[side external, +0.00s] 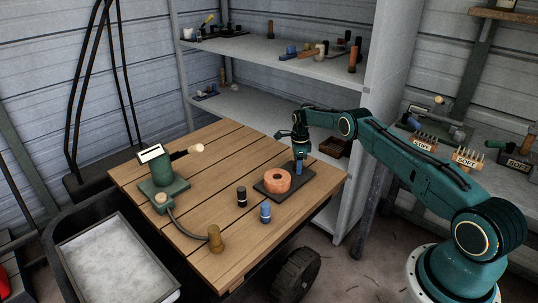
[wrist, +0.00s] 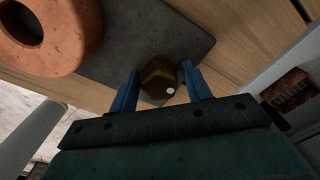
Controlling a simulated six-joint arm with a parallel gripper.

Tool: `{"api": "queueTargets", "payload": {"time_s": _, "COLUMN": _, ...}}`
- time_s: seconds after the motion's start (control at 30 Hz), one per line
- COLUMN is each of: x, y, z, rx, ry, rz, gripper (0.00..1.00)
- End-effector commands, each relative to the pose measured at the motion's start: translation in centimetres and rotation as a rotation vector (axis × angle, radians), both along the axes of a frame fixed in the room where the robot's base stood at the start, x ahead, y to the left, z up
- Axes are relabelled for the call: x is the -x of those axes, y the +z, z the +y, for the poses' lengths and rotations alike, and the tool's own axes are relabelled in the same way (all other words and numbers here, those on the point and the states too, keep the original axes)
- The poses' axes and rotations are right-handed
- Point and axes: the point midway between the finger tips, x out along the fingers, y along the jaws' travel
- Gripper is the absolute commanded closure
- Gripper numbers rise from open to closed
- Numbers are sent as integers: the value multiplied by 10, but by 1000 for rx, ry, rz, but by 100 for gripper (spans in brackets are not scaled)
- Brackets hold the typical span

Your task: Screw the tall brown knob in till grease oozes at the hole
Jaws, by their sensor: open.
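The brown knob (wrist: 158,72) stands at the edge of a dark plate (wrist: 150,30) in the wrist view. My gripper (wrist: 160,82) is open, with one blue finger on each side of the knob and a narrow gap showing at each side. A small white spot (wrist: 170,91) shows at the knob's near edge; I cannot tell whether it is grease or a fitting. In the side view my gripper (side external: 299,168) points down at the back right of the plate (side external: 272,193), and the knob is hidden behind the fingers.
An orange ring (side external: 278,179) sits on the plate close to my gripper. Black (side external: 242,196) and blue (side external: 265,212) cylinders stand in front. Grey shelves (side external: 260,55) stand behind.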

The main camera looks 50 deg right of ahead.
Motion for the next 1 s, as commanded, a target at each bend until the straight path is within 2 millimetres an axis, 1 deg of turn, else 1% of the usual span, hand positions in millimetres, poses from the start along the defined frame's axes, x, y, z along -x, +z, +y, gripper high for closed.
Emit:
{"api": "queueTargets", "payload": {"time_s": 0.13, "x": 0, "y": 0, "z": 0, "rx": 0, "ry": 32, "rz": 0, "gripper": 51}}
{"api": "queueTargets", "payload": {"time_s": 0.67, "x": 0, "y": 1, "z": 0, "rx": 0, "ry": 30, "rz": 0, "gripper": 51}}
{"api": "queueTargets", "payload": {"time_s": 0.7, "x": 0, "y": 1, "z": 0, "rx": 0, "ry": 30, "rz": 0, "gripper": 53}}
{"api": "queueTargets", "payload": {"time_s": 0.73, "x": 0, "y": 1, "z": 0, "rx": 0, "ry": 30, "rz": 0, "gripper": 59}}
{"api": "queueTargets", "payload": {"time_s": 0.87, "x": 0, "y": 1, "z": 0, "rx": 0, "ry": 30, "rz": 0, "gripper": 85}}
{"api": "queueTargets", "payload": {"time_s": 0.9, "x": 0, "y": 1, "z": 0, "rx": 0, "ry": 30, "rz": 0, "gripper": 93}}
{"api": "queueTargets", "payload": {"time_s": 0.93, "x": 0, "y": 1, "z": 0, "rx": 0, "ry": 30, "rz": 0, "gripper": 96}}
{"api": "queueTargets", "payload": {"time_s": 1.0, "x": 0, "y": 1, "z": 0, "rx": 0, "ry": 27, "rz": 0, "gripper": 96}}
